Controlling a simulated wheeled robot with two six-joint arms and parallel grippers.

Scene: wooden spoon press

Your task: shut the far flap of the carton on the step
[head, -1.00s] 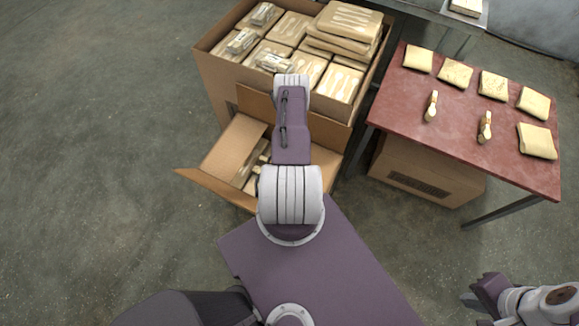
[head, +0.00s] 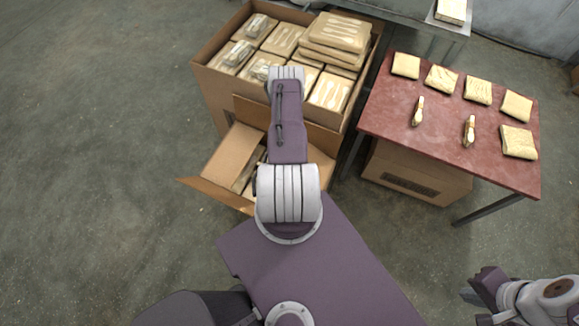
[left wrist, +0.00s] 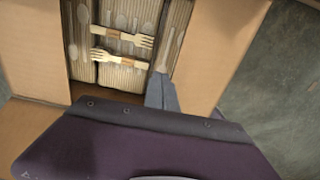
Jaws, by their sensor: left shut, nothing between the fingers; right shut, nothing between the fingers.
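The carton (head: 204,190) sits low, in front of a larger full box. Its far flap (head: 250,111) stands up against that box, partly hidden by my left arm. A left flap (head: 232,152) lies over part of the opening, and a near flap (head: 216,194) sticks outward. The left wrist view shows wooden cutlery packs (left wrist: 123,72) inside between two cardboard panels. My left gripper (left wrist: 161,92) is shut and empty over the opening; the head view hides it behind my arm. My right gripper (head: 472,304) is shut and empty at the lower right, away from the carton.
The large box (head: 212,86) behind is full of cutlery packs. A red-topped table (head: 450,130) at the right holds several packs and two small cutlery bundles, with a closed brown box (head: 415,182) beneath. The floor at the left is clear.

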